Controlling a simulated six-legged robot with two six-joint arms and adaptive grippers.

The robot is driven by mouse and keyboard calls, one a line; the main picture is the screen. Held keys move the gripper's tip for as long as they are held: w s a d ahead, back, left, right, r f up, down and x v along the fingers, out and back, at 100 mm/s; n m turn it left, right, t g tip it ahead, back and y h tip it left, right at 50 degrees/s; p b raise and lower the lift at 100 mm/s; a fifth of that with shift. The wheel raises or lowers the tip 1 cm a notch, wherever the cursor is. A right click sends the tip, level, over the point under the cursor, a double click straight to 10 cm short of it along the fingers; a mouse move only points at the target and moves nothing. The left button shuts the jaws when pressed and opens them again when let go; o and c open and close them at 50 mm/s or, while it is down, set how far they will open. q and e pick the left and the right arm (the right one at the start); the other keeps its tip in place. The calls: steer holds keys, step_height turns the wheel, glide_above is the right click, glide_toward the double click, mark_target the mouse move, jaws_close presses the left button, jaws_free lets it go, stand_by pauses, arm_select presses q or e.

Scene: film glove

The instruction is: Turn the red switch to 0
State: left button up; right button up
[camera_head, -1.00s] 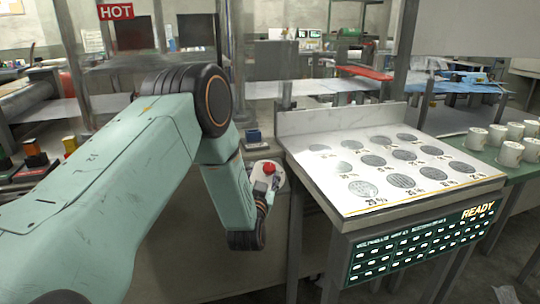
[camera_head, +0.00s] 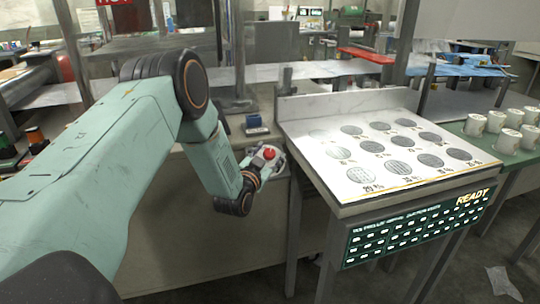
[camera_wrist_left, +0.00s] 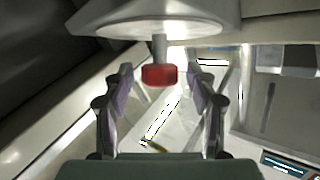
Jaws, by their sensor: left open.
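The red switch (camera_head: 269,153) sits on a pale rounded housing (camera_head: 279,163) at the edge of the counter, left of the sloped panel. In the left wrist view the red switch (camera_wrist_left: 159,75) hangs on a short grey stem under the pale housing (camera_wrist_left: 155,20). My left gripper (camera_wrist_left: 159,82) is open, with a finger on each side of the red switch and a visible gap on both sides. In the head view my left gripper (camera_head: 262,165) is small and partly hidden by my wrist. The switch's markings cannot be read. My right gripper is not in view.
A sloped white panel (camera_head: 332,105) with round discs stands to the right, above a green READY board (camera_head: 415,230). White mugs (camera_head: 506,140) stand on a green table at far right. A small blue block (camera_head: 254,122) lies behind the switch. Floor in front is mostly clear.

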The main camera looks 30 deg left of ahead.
arm_select(q)
steer(key=shift+w+a, duration=0.1)
steer(key=shift+w, duration=0.35)
steer(key=c, duration=1.2)
steer(key=shift+f+n+y+b, duration=0.1)
steer(key=shift+n+y+b, duration=1.15)
steer(key=shift+n+y, duration=0.6)
steer(key=shift+n+g+y+b, duration=0.95)
steer(key=shift+n+g+y, duration=0.15)
steer(key=shift+n+y, duration=1)
steer(key=shift+y, duration=0.25)
steer(key=o, duration=1.2)
steer(key=shift+s, duration=0.1)
